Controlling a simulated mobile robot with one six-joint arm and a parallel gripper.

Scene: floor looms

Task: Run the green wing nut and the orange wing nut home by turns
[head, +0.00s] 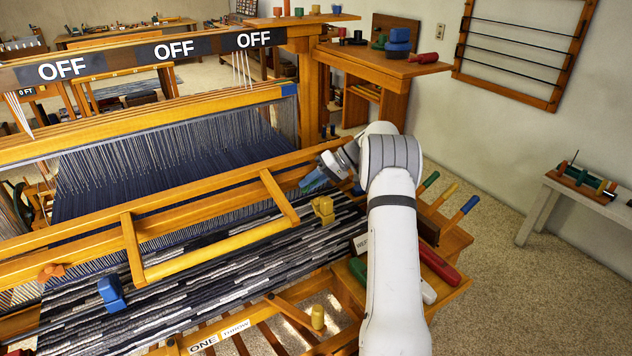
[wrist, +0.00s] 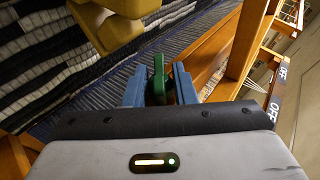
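The green wing nut (wrist: 158,80) stands between the two blue fingers of my gripper (wrist: 160,88) in the wrist view. The fingers lie close on either side of it; I cannot tell whether they press on it. In the head view my gripper (head: 313,178) is at the right part of the loom's wooden beater frame and mostly hides the green nut. The orange wing nut (head: 52,272) sits at the left end of the beater frame in the head view, well away from my gripper. It is not seen in the wrist view.
A yellow block-like piece (head: 323,209) lies just below my gripper on the striped cloth (head: 215,275); it looms close in the wrist view (wrist: 105,25). A blue piece (head: 112,293) lies farther left. Colored handles (head: 445,195) stand on the right bench. Signs (head: 160,55) read OFF.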

